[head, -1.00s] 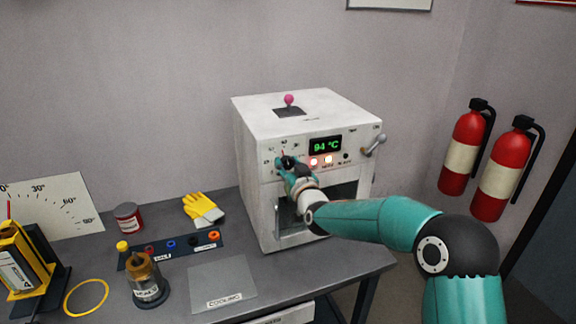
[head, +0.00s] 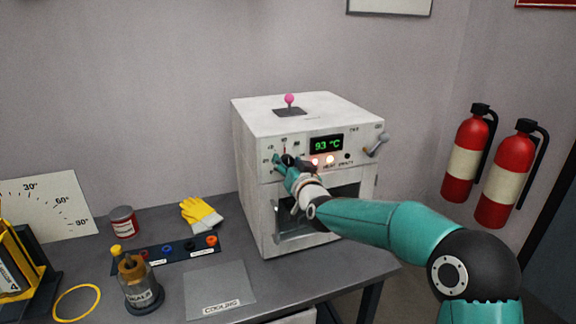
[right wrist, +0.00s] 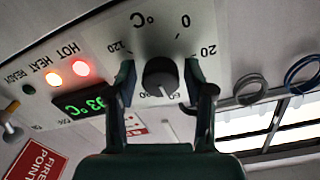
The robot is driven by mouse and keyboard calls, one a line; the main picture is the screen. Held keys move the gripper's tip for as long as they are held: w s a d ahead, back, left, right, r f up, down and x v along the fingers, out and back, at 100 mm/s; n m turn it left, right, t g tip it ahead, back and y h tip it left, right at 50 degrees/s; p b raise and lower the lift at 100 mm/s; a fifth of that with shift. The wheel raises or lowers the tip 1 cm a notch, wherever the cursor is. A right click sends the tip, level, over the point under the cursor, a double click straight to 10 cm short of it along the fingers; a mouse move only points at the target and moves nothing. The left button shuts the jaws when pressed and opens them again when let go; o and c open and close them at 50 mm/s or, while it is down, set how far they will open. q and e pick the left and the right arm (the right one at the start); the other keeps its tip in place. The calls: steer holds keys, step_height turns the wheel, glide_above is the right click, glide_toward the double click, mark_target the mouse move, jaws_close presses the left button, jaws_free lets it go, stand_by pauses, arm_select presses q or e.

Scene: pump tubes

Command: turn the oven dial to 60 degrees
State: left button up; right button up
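The oven (head: 250,170) is a white box on the bench, its display (head: 326,144) reading 93 °C. My right gripper (head: 284,162) is at the upper left of its front, over the dial. In the right wrist view the black dial (right wrist: 160,76) sits between the two fingers of my right gripper (right wrist: 160,80). The fingers are spread on either side, with a narrow gap showing at each side. The dial's pale pointer mark faces the picture's bottom, near the 60 and 80 labels; its exact setting is hard to read. The 40 label is hidden. My left gripper is not in view.
Lit HEAT and HOT lamps (right wrist: 80,67) are beside the display. A silver lever (head: 376,145) sticks out at the oven's right, and a pink-knobbed lever (head: 289,100) stands on top. A COOLING plate (head: 220,285) and a gold-topped bottle (head: 138,285) are on the bench.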

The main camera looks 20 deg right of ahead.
steer(key=shift+s, duration=0.15)
steer(key=s, duration=1.1)
steer(key=shift+s, duration=0.35)
steer(key=s+a+f+g, duration=0.1)
steer(key=s+f+g, duration=0.1)
steer(key=f, duration=0.9)
steer(key=s+a+f+g+y, duration=0.1)
steer(key=s+f+g, duration=0.2)
steer(key=f, duration=0.8)
steer(key=s+a+f+g, duration=0.1)
steer(key=s+f+g, duration=0.1)
steer(key=f, duration=0.9)
steer(key=shift+s+a+f+n+g+y, duration=0.15)
steer(key=shift+s+a+n+g+y, duration=0.2)
steer(key=shift+g, duration=0.25)
steer(key=s+a+f+g, duration=0.2)
steer(key=s+f+g, duration=0.1)
steer(key=s, duration=0.5)
steer(key=s+a+f+g+y, duration=0.1)
steer(key=s+a+f+g, duration=0.1)
steer(key=s+f, duration=0.4)
steer(key=s+a+f+n+g+y, duration=0.1)
steer(key=s+a+f+g, duration=0.2)
steer(key=s, duration=0.8)
steer(key=shift+s+f+g, duration=0.2)
steer(key=shift+f+g, duration=0.4)
steer(key=shift+f, duration=0.5)
